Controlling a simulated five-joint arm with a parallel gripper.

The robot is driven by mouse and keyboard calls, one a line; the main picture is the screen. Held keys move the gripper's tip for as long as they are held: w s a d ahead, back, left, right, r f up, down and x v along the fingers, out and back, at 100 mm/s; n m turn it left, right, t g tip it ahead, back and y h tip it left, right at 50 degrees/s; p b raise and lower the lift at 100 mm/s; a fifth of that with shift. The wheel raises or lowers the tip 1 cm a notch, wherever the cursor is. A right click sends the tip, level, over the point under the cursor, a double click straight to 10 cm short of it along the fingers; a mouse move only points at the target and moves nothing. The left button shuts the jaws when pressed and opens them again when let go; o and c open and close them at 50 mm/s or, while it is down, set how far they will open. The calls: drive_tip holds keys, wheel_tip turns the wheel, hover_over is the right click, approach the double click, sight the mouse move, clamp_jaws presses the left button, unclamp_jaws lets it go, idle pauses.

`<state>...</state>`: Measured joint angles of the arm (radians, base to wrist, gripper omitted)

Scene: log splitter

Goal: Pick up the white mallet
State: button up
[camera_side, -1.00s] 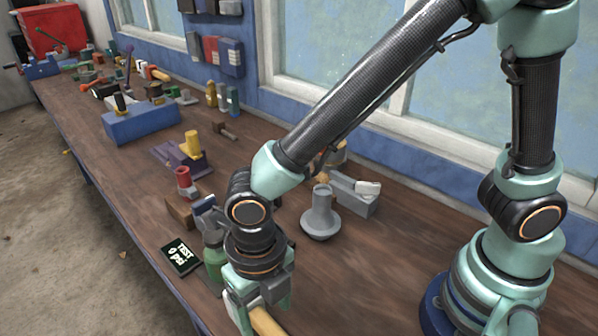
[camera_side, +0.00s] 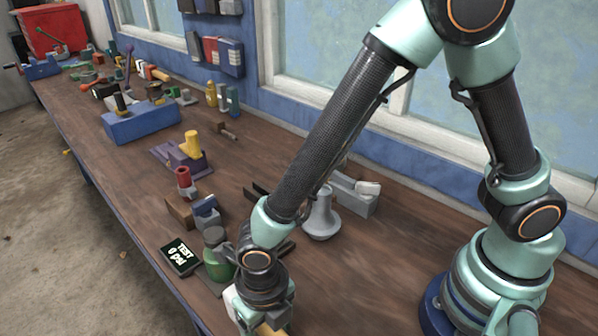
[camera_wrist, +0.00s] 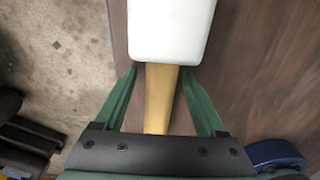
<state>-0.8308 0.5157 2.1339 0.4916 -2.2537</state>
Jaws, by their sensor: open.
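The white mallet (camera_wrist: 172,30) shows in the wrist view, its white block head at the top and its tan wooden handle (camera_wrist: 158,105) running down toward my gripper. My gripper (camera_wrist: 158,75) is open, with one green finger on each side of the handle just below the head. A gap shows between each finger and the handle. In the side view my gripper (camera_side: 262,312) is low at the front edge of the bench and hides most of the mallet. A bit of the white head (camera_side: 232,299) shows beside it. The lower end of the handle is hidden.
A grey bell-shaped part (camera_side: 321,218) and a grey block (camera_side: 352,195) stand behind. A blue round thing (camera_wrist: 275,153) is at lower right. Bench right of the mallet is clear.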

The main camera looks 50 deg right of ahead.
clamp_jaws()
idle(1.3)
